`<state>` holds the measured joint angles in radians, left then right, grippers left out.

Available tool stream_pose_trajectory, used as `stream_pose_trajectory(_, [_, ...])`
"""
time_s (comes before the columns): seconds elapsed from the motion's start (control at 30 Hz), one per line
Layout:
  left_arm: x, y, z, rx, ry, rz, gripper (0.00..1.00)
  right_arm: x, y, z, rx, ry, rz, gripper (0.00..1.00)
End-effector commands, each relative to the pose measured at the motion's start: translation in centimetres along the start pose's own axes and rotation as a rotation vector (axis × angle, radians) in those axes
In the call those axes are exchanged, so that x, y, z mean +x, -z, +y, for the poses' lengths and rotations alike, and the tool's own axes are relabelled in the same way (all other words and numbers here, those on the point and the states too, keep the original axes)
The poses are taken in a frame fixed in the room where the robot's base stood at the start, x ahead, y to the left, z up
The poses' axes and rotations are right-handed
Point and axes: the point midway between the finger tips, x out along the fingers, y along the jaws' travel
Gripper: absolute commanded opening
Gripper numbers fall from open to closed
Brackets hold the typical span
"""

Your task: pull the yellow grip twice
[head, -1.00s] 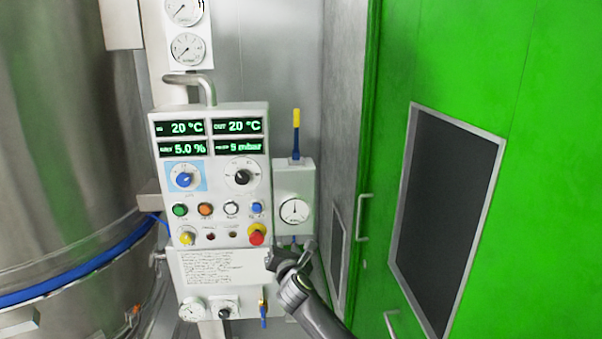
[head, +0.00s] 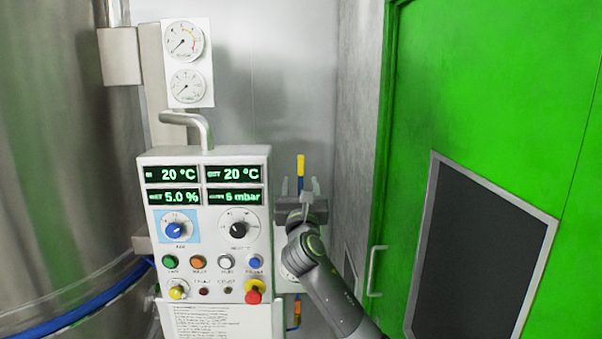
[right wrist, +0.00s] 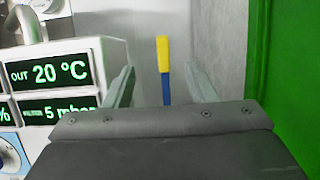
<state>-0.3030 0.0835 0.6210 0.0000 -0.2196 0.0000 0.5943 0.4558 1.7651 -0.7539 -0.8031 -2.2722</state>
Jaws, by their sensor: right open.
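The yellow grip (head: 301,161) is the upper part of an upright lever with a blue lower part (head: 300,183), rising from the box right of the control panel. In the right wrist view the grip (right wrist: 162,50) shows in the gap between my two fingers, slightly higher than their tips. My right gripper (head: 300,187) is open and empty in front of the lever. Its fingers also show in the right wrist view (right wrist: 160,75), one on each side of the lever. I cannot tell how far beyond the fingertips the lever stands. My left gripper is out of view.
The control panel (head: 205,230) with displays and knobs stands close left of my right arm. A green door (head: 410,130) with a handle (head: 375,270) is on the right. A grey wall (head: 358,120) stands just right of the lever. A steel vessel (head: 50,150) is at far left.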

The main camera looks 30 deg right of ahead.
Motion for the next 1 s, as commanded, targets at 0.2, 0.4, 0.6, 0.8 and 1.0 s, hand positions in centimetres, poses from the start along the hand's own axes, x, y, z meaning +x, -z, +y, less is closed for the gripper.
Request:
stream_pose_trajectory(0.2, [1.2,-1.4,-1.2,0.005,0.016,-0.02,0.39,3.4,0.2,-0.1,0.0,0.002,0.0,0.51])
stream_pose_trajectory(0.4, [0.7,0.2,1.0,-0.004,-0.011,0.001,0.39,6.2,-0.1,-0.1,0.001,0.003,0.002,0.51])
stream_pose_trajectory(0.6, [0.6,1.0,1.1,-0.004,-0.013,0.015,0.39,7.9,0.1,-0.1,0.002,0.002,0.002,0.51])
stream_pose_trajectory(0.8, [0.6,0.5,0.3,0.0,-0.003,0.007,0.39,8.4,0.1,-0.1,0.001,0.001,0.002,0.51])
stream_pose_trajectory(1.0, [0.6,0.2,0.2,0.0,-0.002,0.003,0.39,8.4,0.1,-0.1,0.001,0.001,0.002,0.51])
